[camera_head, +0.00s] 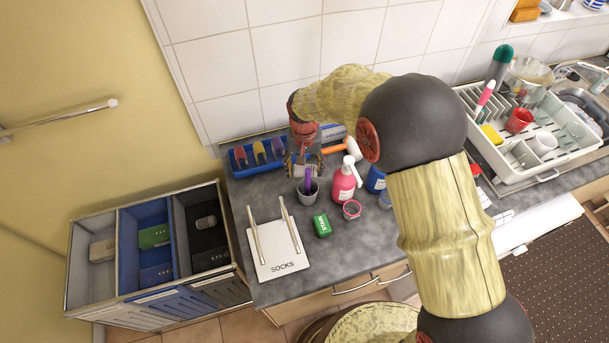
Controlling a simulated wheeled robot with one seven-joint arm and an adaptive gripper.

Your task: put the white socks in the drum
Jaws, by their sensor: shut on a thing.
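My gripper (304,168) is small in the head view, at the far side of the grey counter near the wall. It is shut on a small pale roll (307,171), which looks like the white socks; the fingers hide part of it. The roll is just above or behind a grey cup (308,193) with a purple item in it, and I cannot tell whether they touch. A white board marked SOCKS (278,254) with two bare rails lies at the counter's front left. A round, pale-topped thing (358,325) at the bottom edge is partly hidden; I cannot tell whether it is the drum.
A pink pump bottle (346,182), a blue bottle (375,181) and a green box (322,225) stand near the cup. A blue tray (240,158) is at the back left. Sorting bins (155,247) stand left of the counter. A dish rack (545,165) is at right.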

